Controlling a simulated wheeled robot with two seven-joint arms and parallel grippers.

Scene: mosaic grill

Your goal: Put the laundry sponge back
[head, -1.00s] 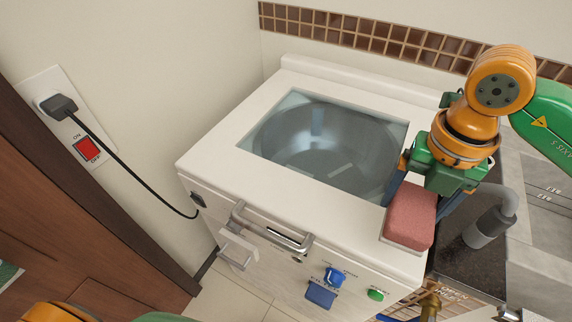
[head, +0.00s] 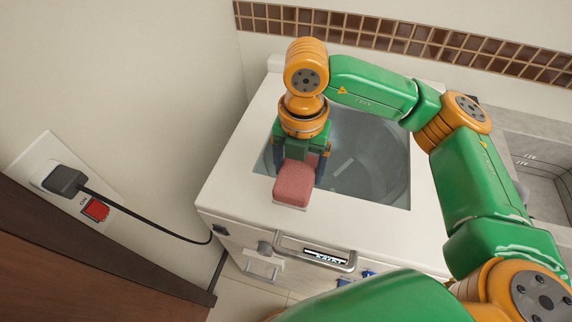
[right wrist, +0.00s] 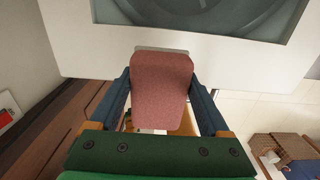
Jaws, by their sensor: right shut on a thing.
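The laundry sponge (head: 293,184) is a reddish-pink block with a pale underside. My right gripper (head: 297,170) is shut on it, with one finger on each side. It is held over the front left part of the white washing machine (head: 235,188), near the glass window (head: 385,197) in its top. In the right wrist view the sponge (right wrist: 161,85) sits between the two dark fingers of the right gripper (right wrist: 160,100). Its pale edge shows at the far end. A small white holder (head: 262,266) is on the machine's front at the left. My left gripper is not in view.
A metal handle (head: 315,255) crosses the machine's front. A black plug (head: 64,181) and cable run from the wall socket at left. A brown wooden door (head: 90,265) stands at lower left. A grey sink (head: 540,165) is at right.

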